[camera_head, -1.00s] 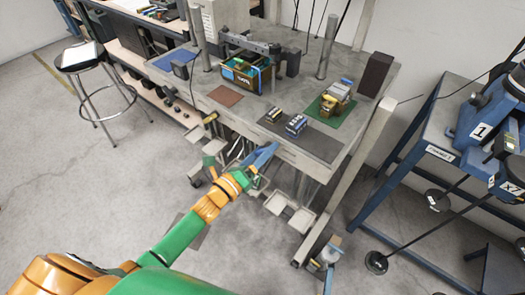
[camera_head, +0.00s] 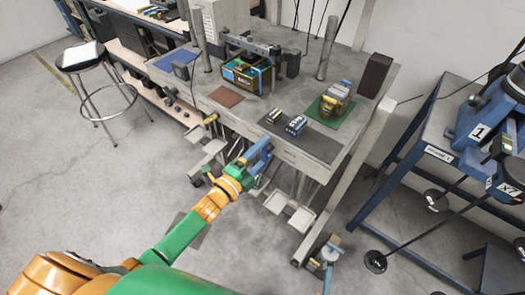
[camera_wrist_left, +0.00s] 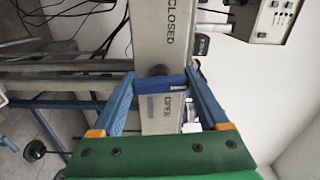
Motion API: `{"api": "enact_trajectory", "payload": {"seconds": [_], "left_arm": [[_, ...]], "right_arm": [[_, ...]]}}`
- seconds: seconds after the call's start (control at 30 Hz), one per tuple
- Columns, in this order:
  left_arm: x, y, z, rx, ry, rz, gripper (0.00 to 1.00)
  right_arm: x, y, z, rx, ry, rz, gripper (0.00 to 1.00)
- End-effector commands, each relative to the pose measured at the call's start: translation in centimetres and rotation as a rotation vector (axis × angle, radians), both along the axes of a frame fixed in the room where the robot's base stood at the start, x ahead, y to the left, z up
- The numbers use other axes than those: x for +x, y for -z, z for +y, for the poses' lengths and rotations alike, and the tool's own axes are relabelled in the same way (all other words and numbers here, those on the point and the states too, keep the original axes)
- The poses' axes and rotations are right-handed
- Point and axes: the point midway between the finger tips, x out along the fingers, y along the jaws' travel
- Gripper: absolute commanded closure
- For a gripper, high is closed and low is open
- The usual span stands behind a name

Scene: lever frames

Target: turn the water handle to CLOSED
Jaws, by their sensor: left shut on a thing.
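The water handle (camera_wrist_left: 171,84) is a blue bar in the left wrist view, beside a dark round pivot. The word CLOSED shows on the grey beam above it, and an OPEN label (camera_wrist_left: 163,108) shows below it. In the head view, the blue handle (camera_head: 259,150) is at the front edge of the workbench, partly hidden by my gripper. My left gripper (camera_head: 252,166) is shut on the handle. Its two blue fingers also show in the left wrist view (camera_wrist_left: 160,86), one at each side of the bar. My right gripper is not in view.
The grey workbench (camera_head: 235,115) carries a brown box (camera_head: 247,75) and small packs on mats. Pale trays and legs are under its front edge. A blue stand (camera_head: 410,170) is at the right and a black stool (camera_head: 82,56) at the left. Floor is open in front.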

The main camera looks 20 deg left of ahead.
Motion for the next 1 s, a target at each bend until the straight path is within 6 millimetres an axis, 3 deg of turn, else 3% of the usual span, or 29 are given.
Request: {"api": "enact_trajectory", "payload": {"seconds": [0.5,1.0], "left_arm": [[-0.05,0.1,-0.09,-0.427,0.001,0.158,0.78],[-0.06,0.19,-0.06,-0.64,0.0,0.236,0.78]], "right_arm": [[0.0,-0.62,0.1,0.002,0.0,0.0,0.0],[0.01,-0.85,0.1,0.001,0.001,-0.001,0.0]]}}
